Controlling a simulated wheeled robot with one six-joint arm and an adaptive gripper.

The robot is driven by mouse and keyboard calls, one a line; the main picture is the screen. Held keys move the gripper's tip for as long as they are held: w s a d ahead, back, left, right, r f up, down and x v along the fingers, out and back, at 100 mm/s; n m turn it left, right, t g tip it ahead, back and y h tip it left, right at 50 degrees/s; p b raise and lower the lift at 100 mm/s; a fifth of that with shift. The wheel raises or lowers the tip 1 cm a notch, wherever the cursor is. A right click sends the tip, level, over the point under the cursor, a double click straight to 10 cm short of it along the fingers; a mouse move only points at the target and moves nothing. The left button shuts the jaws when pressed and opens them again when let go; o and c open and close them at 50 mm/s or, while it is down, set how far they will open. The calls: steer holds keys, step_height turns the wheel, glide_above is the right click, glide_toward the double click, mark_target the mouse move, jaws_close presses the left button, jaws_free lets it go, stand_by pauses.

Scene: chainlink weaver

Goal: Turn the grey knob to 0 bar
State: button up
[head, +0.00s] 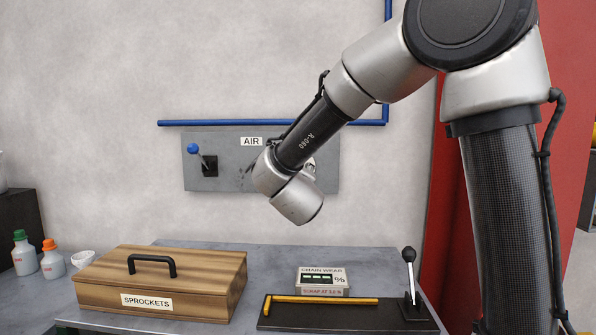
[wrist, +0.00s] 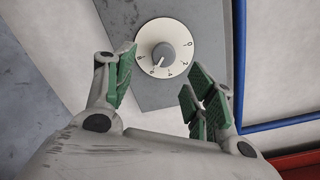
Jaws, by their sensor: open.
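The grey knob (wrist: 165,54) sits at the centre of a round white dial (wrist: 187,58) on the grey panel, near the top middle of the wrist view. The dial's figures are small; 0 seems to be at the right. The knob's white mark points down and left, away from that side. My gripper (wrist: 159,82) is open and empty, its green-padded fingers to the left and lower right of the dial, apart from the knob. In the head view my arm hides the gripper and most of the dial on the AIR panel (head: 228,155).
A blue-balled lever (head: 207,163) stands on the panel's left. A blue pipe (head: 230,123) runs above it. Below are a wooden SPROCKETS box (head: 215,278), a chain wear gauge (head: 322,280), a black-knobbed lever (head: 409,275) and bottles (head: 52,262).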

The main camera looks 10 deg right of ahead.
steer(key=x, duration=0.8)
steer(key=shift+r+m, duration=0.2)
steer(key=shift+m, duration=0.2)
steer(key=shift+s+d, duration=0.1)
steer(key=c, duration=1.1)
steer(key=shift+o, duration=0.2)
